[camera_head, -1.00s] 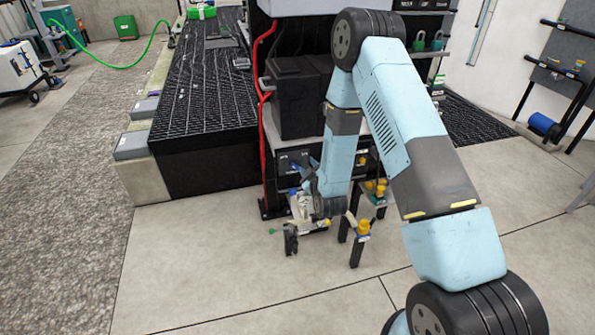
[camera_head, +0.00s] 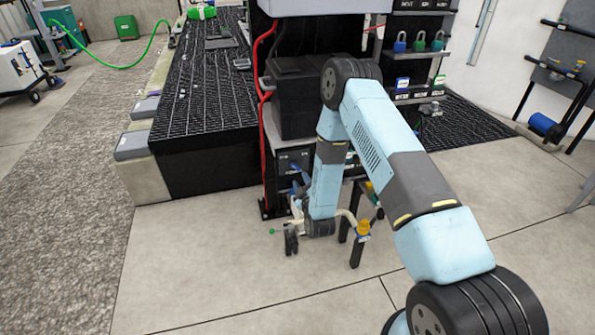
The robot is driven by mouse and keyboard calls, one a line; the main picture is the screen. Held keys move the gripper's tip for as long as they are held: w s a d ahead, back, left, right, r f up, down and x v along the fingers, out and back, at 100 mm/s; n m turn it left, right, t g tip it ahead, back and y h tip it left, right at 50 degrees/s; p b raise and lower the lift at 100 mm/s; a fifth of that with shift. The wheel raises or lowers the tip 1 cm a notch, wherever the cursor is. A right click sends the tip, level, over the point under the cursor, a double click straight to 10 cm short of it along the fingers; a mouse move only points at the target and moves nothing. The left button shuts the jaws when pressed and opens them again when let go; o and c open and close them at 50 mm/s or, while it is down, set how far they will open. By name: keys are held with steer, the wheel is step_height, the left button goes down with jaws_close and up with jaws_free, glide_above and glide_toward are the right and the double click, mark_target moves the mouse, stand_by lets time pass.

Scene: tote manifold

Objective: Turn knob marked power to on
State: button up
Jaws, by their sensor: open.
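A dark control panel (camera_head: 287,165) with small pale markings sits low on the black rack. A blue handle-like part (camera_head: 303,172) shows at its right. I cannot read any marking, so I cannot tell which part is the power knob or how it is set. My arm hides part of the panel's right side. My gripper (camera_head: 291,238) is at the low end of my arm, below and in front of the panel, apart from it. It is open and small in view, with no held thing visible.
A pipe stand with a yellow fitting (camera_head: 363,229) and dark legs stands just right of my wrist. A red cable (camera_head: 264,110) runs down the rack's left edge. A black grated platform (camera_head: 205,110) is at left. Open floor lies in front.

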mark_target(296, 168)
steer(key=x, duration=0.7)
steer(key=shift+w+f, duration=0.1)
steer(key=shift+w, duration=0.1)
steer(key=shift+c, duration=0.2)
steer(key=shift+a, duration=0.1)
jaws_close()
